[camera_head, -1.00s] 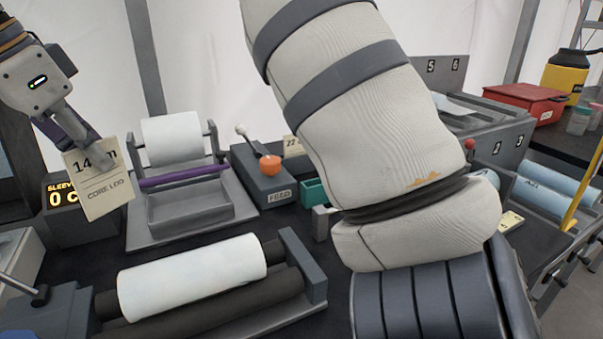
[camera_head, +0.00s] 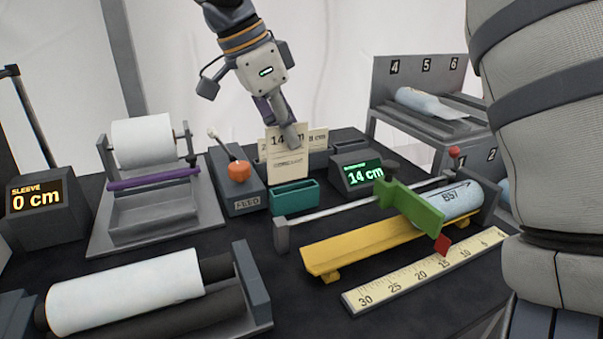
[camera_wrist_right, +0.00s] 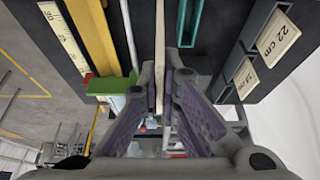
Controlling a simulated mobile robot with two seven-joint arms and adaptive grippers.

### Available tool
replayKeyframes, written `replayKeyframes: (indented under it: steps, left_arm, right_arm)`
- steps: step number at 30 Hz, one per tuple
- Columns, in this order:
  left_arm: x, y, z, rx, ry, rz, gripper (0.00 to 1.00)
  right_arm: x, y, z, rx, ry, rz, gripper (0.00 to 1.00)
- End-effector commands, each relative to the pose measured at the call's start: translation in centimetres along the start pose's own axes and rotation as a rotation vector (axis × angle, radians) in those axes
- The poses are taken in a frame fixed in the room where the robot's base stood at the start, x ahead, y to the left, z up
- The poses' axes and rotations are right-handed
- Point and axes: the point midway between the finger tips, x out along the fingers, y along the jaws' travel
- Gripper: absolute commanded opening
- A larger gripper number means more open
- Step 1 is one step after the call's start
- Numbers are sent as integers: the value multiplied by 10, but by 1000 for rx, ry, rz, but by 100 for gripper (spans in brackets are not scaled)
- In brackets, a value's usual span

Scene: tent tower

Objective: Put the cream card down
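The cream card (camera_head: 287,163), marked 14 cm with "core log" lettering, hangs upright in my right gripper (camera_head: 289,137). In the right wrist view the card (camera_wrist_right: 160,45) shows edge-on between the fingers of my right gripper (camera_wrist_right: 160,80), which are shut on it. In the head view the card hangs just behind and above a small teal tray (camera_head: 293,196), in front of the dark card rack. I cannot tell whether its lower edge touches anything. The teal tray also shows in the right wrist view (camera_wrist_right: 189,22). My left gripper is out of view.
Another card (camera_head: 318,140) stands in the rack; the right wrist view shows a 22 cm card (camera_wrist_right: 277,40) and an 18 cm card (camera_wrist_right: 246,78). An orange-knobbed feed lever (camera_head: 239,171) is left, a 14 cm display (camera_head: 362,176) right. A yellow trough (camera_head: 365,244) and ruler (camera_head: 425,272) lie in front.

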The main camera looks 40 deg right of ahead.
Motion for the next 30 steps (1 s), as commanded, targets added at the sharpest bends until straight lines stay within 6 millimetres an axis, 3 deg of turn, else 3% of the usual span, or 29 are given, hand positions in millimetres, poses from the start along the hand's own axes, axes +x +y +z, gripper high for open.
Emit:
replayKeyframes:
  steps: [4, 10, 13, 16, 29, 30]
  left_arm:
    - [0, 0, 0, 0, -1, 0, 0]
    - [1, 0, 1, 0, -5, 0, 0]
    - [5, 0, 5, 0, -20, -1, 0]
    - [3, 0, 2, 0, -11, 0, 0]
    - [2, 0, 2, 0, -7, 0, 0]
    - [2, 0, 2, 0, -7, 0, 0]
  right_arm:
    - [32, -23, -3, -1, 1, 1, 0]
    - [51, -36, -3, -2, 1, 0, 0]
    - [73, -48, -3, -2, 3, 4, 0]
    - [88, -48, 4, -3, 3, -1, 0]
    - [100, -47, 9, 0, -1, -3, 0]
    - [100, -47, 9, 1, -1, -3, 11]
